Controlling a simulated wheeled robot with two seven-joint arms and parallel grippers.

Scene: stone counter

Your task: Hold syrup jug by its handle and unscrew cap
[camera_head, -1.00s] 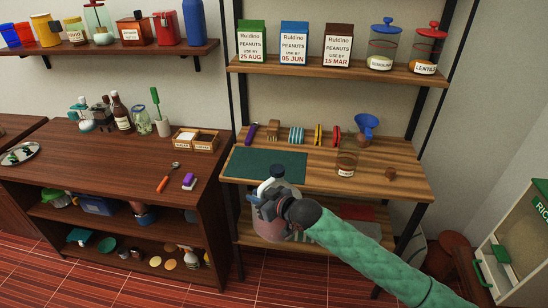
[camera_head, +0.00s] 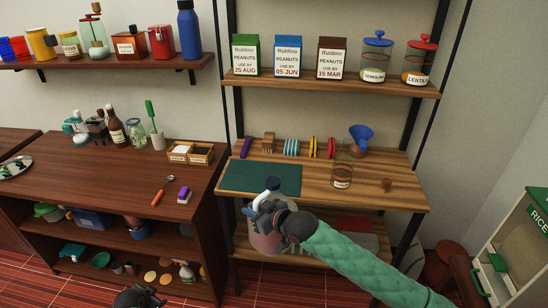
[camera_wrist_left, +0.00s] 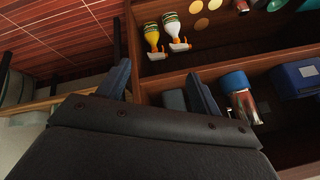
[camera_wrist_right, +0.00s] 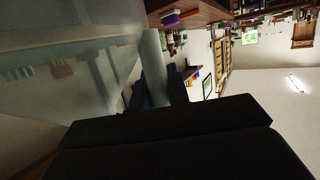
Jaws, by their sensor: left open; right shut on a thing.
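The syrup jug (camera_head: 266,243) is a pinkish see-through vessel with a pale handle and a dark cap (camera_head: 272,183) on top. It is held in front of the wooden shelf unit, its cap overlapping the green mat in the head view. My right gripper (camera_head: 260,212) is shut on the jug's handle, and the arm hides part of the jug. In the right wrist view the pale handle (camera_wrist_right: 154,62) stands between the fingers, with the clear jug wall at left. My left gripper (camera_head: 140,297) is open and empty at the bottom edge, apart from the jug; its spread fingers show in the left wrist view (camera_wrist_left: 160,88).
The green mat (camera_head: 240,178) lies on the wooden worktop, with a glass jar (camera_head: 342,175) and a blue funnel (camera_head: 360,135) to its right. The dark cabinet (camera_head: 100,190) stands at left, bearing a spoon and an eraser-like block. Its open lower shelves lie beyond my left gripper.

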